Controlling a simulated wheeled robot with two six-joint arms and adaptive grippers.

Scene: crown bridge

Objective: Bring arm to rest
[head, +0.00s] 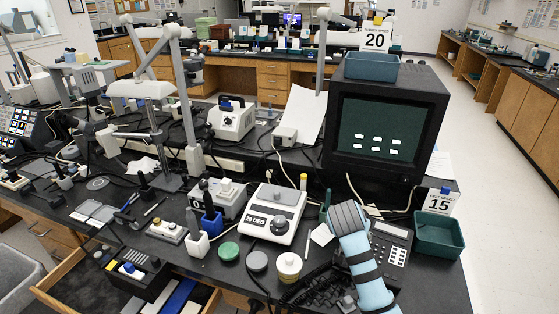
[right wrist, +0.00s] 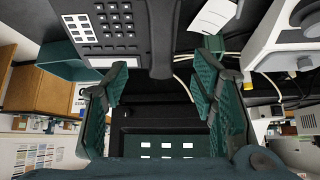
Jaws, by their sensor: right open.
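My right arm (head: 362,265), pale blue with dark bands and a grey ribbed end, shows at the lower right in the head view, over the front of the bench beside a desk phone (head: 392,248). In the right wrist view my right gripper (right wrist: 167,60) is open, its two teal-padded fingers wide apart with nothing held between them. That view is upside down. The phone's keypad (right wrist: 120,22) is at its top and the monitor (right wrist: 160,137) at its bottom, beyond the fingers. In the head view I cannot make out the right gripper clearly. My left gripper is not in view.
A large black monitor (head: 385,115) stands behind the arm. A teal bin (head: 439,236) sits at the bench's right end. A white hotplate-like device (head: 272,212), round pots and cables crowd the bench to the left. The aisle floor (head: 505,235) at the right is clear.

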